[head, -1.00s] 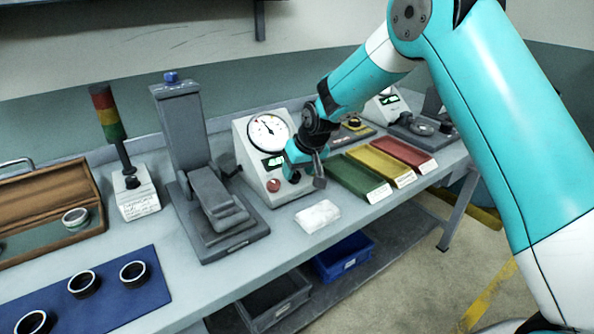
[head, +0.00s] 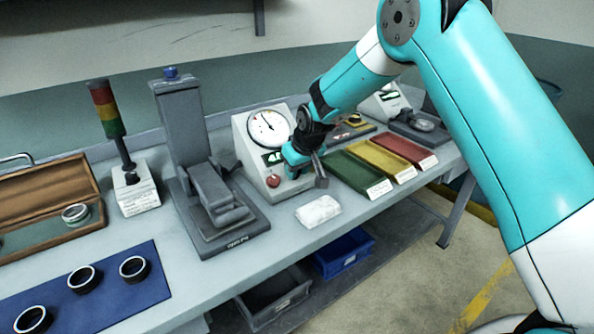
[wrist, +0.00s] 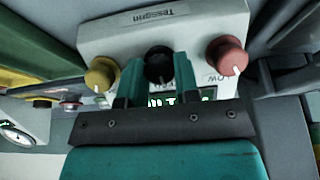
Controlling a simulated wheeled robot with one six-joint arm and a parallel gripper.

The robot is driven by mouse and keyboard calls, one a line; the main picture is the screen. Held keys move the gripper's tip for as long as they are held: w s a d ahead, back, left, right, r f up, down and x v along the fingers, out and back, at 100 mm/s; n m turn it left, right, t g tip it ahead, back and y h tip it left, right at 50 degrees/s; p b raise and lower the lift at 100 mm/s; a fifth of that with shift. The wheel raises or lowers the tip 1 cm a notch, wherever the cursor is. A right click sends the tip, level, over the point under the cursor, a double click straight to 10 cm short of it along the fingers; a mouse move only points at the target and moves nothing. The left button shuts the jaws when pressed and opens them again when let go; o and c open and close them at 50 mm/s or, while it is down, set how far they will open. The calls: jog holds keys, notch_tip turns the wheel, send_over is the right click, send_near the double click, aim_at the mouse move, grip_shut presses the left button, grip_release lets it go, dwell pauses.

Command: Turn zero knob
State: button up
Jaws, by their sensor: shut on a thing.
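The grey gauge box (head: 243,145) with a round white dial (head: 268,127) stands on the bench in the head view. In the wrist view its panel (wrist: 195,35) has a black knob (wrist: 158,64) in the middle, a yellow knob (wrist: 100,76) to the left and a red knob (wrist: 227,56) to the right. My gripper (wrist: 155,88) is shut on the black knob, with one finger on each side. It also shows against the box front in the head view (head: 293,172). The black knob's label is mostly hidden by my fingers; "LOW" reads near the red knob.
A grey press stand (head: 205,195) is left of the box, and a white cloth (head: 318,211) lies in front. Green (head: 352,178), yellow and red trays sit to the right. A blue mat (head: 105,300) with black rings and an open wooden case (head: 40,185) are far left.

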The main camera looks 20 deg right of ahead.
jog(key=shift+n, duration=0.6)
jog(key=o, duration=0.9)
jog(key=v, duration=0.5)
jog(key=b+v, duration=0.1)
jog(key=v, duration=0.5)
jog(key=b+v, duration=0.1)
jog(key=v, duration=0.5)
jog(key=shift+s+a+r, duration=0.1)
jog(key=shift+a+r, duration=0.1)
jog(key=shift+a, duration=0.05)
